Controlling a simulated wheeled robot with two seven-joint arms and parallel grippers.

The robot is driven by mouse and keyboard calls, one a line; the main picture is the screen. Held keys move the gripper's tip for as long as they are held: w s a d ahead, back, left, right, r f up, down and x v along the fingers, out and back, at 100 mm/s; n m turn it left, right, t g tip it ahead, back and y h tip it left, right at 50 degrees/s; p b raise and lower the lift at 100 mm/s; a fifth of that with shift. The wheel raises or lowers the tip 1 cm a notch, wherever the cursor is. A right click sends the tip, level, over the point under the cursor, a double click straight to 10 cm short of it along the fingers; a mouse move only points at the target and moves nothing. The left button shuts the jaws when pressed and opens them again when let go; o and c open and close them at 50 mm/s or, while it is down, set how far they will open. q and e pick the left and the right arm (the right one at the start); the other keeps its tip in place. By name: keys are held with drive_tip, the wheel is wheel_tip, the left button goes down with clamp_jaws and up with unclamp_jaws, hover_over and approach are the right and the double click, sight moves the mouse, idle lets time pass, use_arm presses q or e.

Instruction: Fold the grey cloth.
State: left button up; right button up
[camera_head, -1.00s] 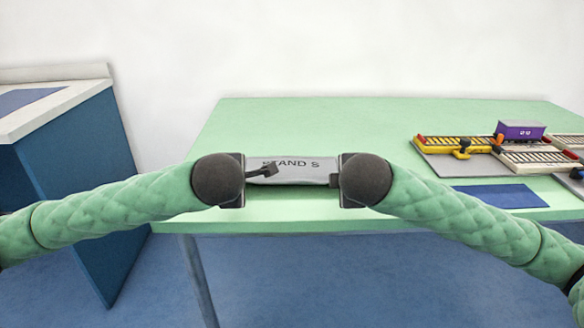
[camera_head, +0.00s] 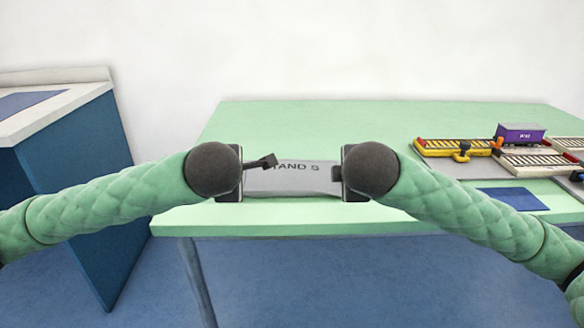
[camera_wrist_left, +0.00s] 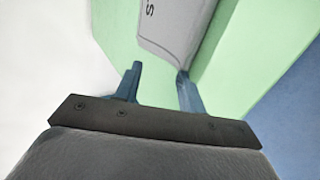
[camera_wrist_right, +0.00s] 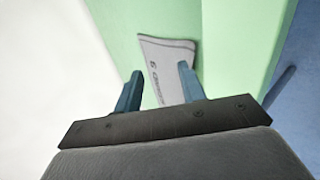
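The grey cloth (camera_head: 292,181) lies near the front edge of the green table, between my two hands, with dark lettering partly readable as "TAND S". My left gripper (camera_head: 266,163) is at its left side; one dark finger shows over the far left corner. In the left wrist view the fingers (camera_wrist_left: 162,78) are apart, and the cloth (camera_wrist_left: 178,30) lies beyond them, one corner by the right fingertip. My right gripper (camera_head: 337,173) is at the cloth's right side. In the right wrist view its fingers (camera_wrist_right: 160,75) are apart, with the cloth (camera_wrist_right: 168,62) between and beyond them. Contact is unclear.
The green table (camera_head: 390,125) is clear behind the cloth. At right are a yellow-ended track (camera_head: 450,147), a purple wagon (camera_head: 520,134) and a blue mat (camera_head: 513,199). A blue cabinet (camera_head: 85,150) stands left, apart from the table.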

use_arm(q)
drive_tip(key=s+r, duration=0.4)
drive_tip(key=r, duration=0.1)
drive_tip(key=shift+s+r, duration=0.25)
drive_tip(key=shift+r, duration=0.05)
use_arm(e)
drive_tip(key=s+r, duration=0.4)
drive_tip(key=r, duration=0.1)
drive_tip(key=shift+s+r, duration=0.3)
drive_tip(key=shift+r, duration=0.05)
drive_tip(key=shift+f, duration=0.1)
